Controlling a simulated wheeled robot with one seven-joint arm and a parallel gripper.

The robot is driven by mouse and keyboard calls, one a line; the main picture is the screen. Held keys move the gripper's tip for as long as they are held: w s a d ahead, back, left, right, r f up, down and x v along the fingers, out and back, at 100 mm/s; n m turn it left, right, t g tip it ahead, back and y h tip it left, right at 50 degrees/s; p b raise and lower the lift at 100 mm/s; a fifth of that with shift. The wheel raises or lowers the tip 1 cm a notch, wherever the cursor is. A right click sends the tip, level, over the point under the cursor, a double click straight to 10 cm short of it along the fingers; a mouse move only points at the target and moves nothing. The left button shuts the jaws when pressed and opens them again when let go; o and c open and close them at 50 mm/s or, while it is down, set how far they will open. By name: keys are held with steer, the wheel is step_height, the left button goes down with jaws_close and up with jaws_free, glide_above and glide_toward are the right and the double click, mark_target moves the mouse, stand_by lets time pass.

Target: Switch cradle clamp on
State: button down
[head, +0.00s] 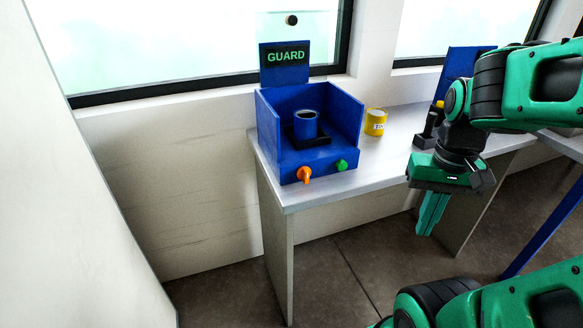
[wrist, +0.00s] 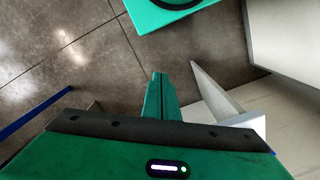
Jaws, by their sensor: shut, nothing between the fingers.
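A blue box-shaped station (head: 318,163) with a "GUARD" display (head: 286,57) stands at the left end of the grey bench. In it, a dark blue cup (head: 305,124) sits in a black cradle (head: 309,138). On the station's front are an orange knob (head: 304,174) and a green button (head: 341,165). I cannot tell which of these works the clamp. My gripper (head: 428,218) is shut and empty, pointing down in front of the bench, right of the station and apart from it. Its closed fingers (wrist: 159,90) show in the wrist view over the floor.
A yellow labelled container (head: 375,122) stands on the bench right of the station. Another blue device (head: 458,68) with black parts stands farther right, partly behind my arm. Bare bench top (head: 375,165) lies between. A white panel (head: 75,200) closes off the left.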

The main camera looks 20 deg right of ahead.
steer(key=w+a+r+n+t+h, duration=0.15)
steer(key=w+a, duration=0.25)
steer(key=w, duration=0.5)
steer(key=w+a+r+n+h, duration=0.1)
steer(key=w+a+r+h, duration=0.15)
steer(key=w, duration=0.65)
steer(key=w+a+n+t+h, duration=0.1)
steer(key=w+a, duration=0.3)
steer(key=a, duration=0.5)
steer(key=w+a+n+t+h, duration=0.1)
steer(key=w+a, duration=0.3)
steer(key=a, duration=0.6)
steer(key=shift+n+t, duration=0.35)
steer(key=shift+t, duration=0.3)
